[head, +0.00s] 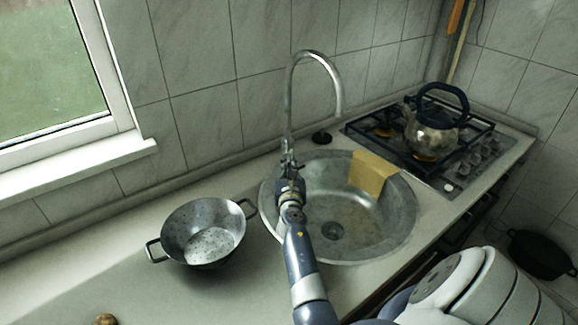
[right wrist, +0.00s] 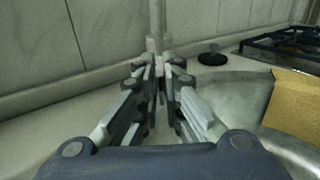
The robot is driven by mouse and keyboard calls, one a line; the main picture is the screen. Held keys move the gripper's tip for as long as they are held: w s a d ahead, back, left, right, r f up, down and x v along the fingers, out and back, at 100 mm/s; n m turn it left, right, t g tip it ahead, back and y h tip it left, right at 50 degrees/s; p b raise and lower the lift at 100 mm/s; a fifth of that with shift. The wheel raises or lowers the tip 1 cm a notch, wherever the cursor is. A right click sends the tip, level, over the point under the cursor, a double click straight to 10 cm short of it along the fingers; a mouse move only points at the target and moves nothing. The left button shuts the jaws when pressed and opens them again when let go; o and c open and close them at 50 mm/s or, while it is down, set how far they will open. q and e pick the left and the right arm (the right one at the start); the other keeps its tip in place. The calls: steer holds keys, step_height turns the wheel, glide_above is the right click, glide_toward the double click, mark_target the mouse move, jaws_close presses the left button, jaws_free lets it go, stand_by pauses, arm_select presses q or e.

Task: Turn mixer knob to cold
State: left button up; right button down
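The tall curved faucet (head: 288,100) rises behind the left part of the round metal sink (head: 402,212). My right gripper (head: 290,166) reaches up to the faucet's lower body, which it partly hides. In the right wrist view the faucet post (right wrist: 156,28) stands straight ahead, between and beyond the fingertips (right wrist: 161,70). The fingers look apart, with a narrow gap at the tips. I cannot tell whether they touch the faucet. The mixer knob cannot be made out clearly behind the gripper. My left gripper is not in view.
A two-handled metal colander (head: 185,222) stands left of the sink. A black disc (head: 321,138) lies behind the sink. A kettle (head: 432,136) stands on the stove (head: 465,160). Tiled wall is close behind the faucet.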

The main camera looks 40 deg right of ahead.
steer(key=shift+m, duration=0.3)
arm_select(q)
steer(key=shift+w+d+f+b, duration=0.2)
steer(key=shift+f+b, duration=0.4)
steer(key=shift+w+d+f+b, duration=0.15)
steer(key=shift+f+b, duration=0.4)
steer(key=shift+b, duration=0.05)
arm_select(e)
steer(key=shift+s+d+f+m, duration=0.1)
steer(key=shift+s+d+m, duration=0.05)
steer(key=shift+m, duration=1.1)
steer(key=shift+s+d+f+m, duration=0.1)
steer(key=shift+d+m, duration=0.1)
steer(key=shift+m, duration=1)
steer(key=shift+s+d+f+m, duration=0.1)
steer(key=shift+s+d+m, duration=0.05)
steer(key=shift+m, duration=1.1)
steer(key=c, duration=2)
jaws_free()
steer(key=shift+w, duration=0.1)
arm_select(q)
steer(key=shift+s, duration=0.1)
